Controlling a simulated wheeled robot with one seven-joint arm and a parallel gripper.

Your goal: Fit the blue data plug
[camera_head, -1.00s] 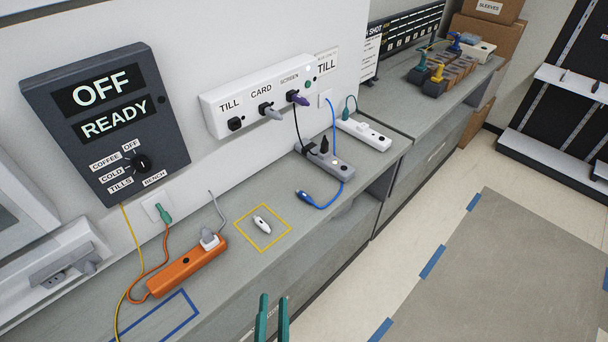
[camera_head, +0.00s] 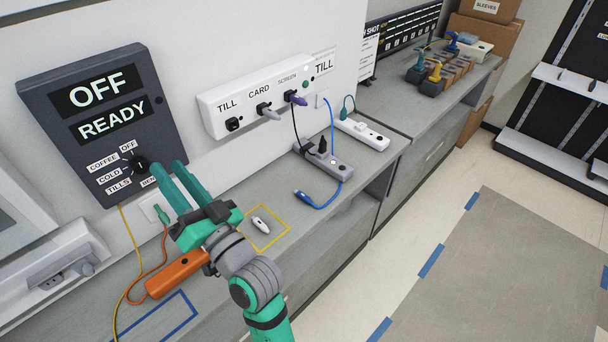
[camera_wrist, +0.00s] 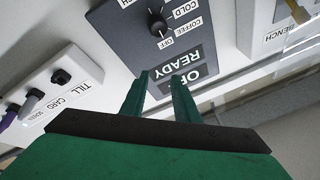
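The blue data plug (camera_head: 302,196) lies on the grey counter at the end of a blue cable that loops to a wall plate (camera_head: 322,100). The white wall box (camera_head: 214,101) has a dark TILL port (camera_head: 232,124) with nothing in it; the port also shows in the wrist view (camera_wrist: 61,77). A grey plug sits in CARD and a purple one in SCREEN. My gripper (camera_head: 167,166) is in front of the lower part of the dark OFF/READY panel (camera_head: 105,122). Its fingers (camera_wrist: 159,76) are apart and empty, pointing toward the panel, well left of the blue plug.
The panel has a black dial (camera_wrist: 158,27). An orange power strip (camera_head: 178,274) is partly hidden by my arm. A white object (camera_head: 260,225) lies in a yellow outline. A grey strip (camera_head: 330,160) and a white strip (camera_head: 363,134) stand behind the blue plug.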

